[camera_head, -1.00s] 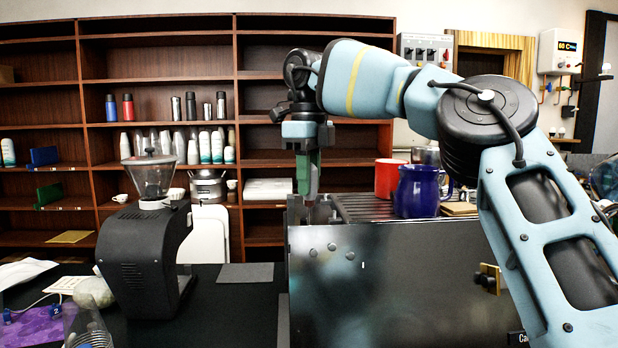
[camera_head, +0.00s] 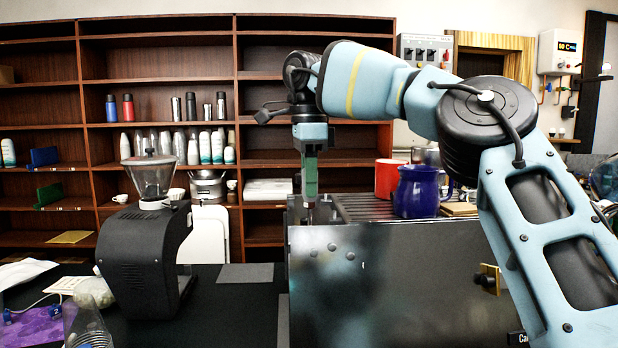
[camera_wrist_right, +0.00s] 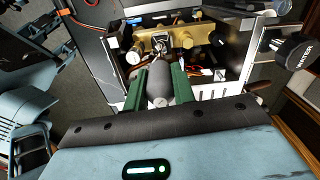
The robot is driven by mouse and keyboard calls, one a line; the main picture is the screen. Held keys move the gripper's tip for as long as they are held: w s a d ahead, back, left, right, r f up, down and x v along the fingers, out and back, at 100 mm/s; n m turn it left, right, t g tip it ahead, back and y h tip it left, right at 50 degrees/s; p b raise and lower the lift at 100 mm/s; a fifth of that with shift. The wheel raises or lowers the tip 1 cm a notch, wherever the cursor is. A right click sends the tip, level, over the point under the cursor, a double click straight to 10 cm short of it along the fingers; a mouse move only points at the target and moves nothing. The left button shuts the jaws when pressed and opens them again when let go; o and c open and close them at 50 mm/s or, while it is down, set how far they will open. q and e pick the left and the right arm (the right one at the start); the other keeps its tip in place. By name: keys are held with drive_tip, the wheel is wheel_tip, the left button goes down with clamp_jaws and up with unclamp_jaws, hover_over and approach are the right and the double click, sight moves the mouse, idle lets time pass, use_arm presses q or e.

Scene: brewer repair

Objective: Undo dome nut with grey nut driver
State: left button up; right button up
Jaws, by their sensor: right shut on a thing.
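My right gripper (camera_head: 309,188) points straight down over the left end of the brewer (camera_head: 400,280). Its green fingers are shut on the grey nut driver, whose thin tip (camera_head: 310,217) reaches down to the brewer's top edge. In the right wrist view, the driver's grey handle (camera_wrist_right: 160,84) sits between the two green fingers. The driver's end points at brass fittings (camera_wrist_right: 178,38) inside the open brewer. I cannot make out the dome nut; the driver's end covers that spot or it is too small to tell. My left gripper does not show.
A blue mug (camera_head: 417,192) and a red mug (camera_head: 389,176) stand on the brewer's slatted top, right of my gripper. A black grinder (camera_head: 146,258) stands to the left on the dark table. Shelves (camera_head: 190,45) fill the back. Wires and a white-edged housing surround the fittings.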

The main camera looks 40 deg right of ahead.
drive_tip(key=shift+f+n, duration=0.15)
drive_tip(key=shift+n, duration=0.25)
drive_tip(key=shift+w+d+r+p, duration=0.1)
drive_tip(key=shift+r+p, duration=0.3)
drive_tip(key=shift+r, duration=0.45)
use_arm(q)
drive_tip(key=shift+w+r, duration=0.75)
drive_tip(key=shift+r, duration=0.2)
use_arm(e)
drive_tip(key=shift+r, duration=0.85)
